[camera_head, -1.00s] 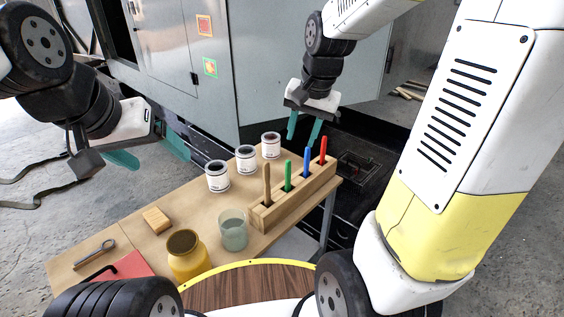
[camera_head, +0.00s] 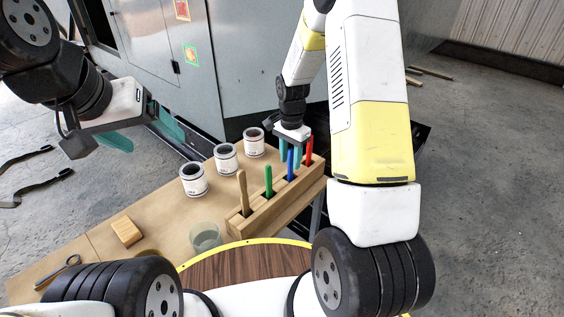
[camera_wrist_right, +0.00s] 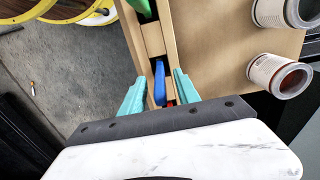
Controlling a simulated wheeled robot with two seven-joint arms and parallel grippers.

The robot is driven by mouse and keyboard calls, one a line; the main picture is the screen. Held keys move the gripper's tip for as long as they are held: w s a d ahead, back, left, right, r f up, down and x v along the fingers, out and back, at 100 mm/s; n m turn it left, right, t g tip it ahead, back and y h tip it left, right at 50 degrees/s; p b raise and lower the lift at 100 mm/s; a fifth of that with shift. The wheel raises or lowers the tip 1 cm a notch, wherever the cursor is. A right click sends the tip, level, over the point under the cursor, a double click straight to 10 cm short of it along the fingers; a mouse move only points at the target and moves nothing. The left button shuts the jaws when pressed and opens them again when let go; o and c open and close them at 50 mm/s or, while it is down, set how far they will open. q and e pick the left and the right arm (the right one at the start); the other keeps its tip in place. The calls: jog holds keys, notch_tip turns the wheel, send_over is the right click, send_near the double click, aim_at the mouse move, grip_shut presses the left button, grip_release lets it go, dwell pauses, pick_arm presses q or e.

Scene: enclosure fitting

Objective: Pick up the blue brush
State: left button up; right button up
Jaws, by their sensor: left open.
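The blue brush (camera_head: 290,165) stands upright in a slot of the wooden holder (camera_head: 265,214), between the green brush (camera_head: 268,180) and the red brush (camera_head: 309,152). My right gripper (camera_head: 290,153) is open above the holder, its teal fingers on either side of the blue brush's top. In the right wrist view the blue brush (camera_wrist_right: 159,82) lies between the fingers of my right gripper (camera_wrist_right: 160,87), with a gap visible on each side. My left gripper (camera_head: 143,131) is open and empty, in the air left of the table.
A plain wooden-handled brush (camera_head: 243,192) stands at the holder's near end. Several white cans (camera_head: 226,160) line the table behind it. A glass jar (camera_head: 205,238) and a wooden block (camera_head: 126,231) sit left of the holder. The table (camera_head: 160,215) between them is clear.

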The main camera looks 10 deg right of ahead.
aim_at(290, 166)
notch_tip(290, 166, down, 4)
jog(key=shift+r, duration=0.2)
grip_shut()
jog(key=shift+r, duration=0.1)
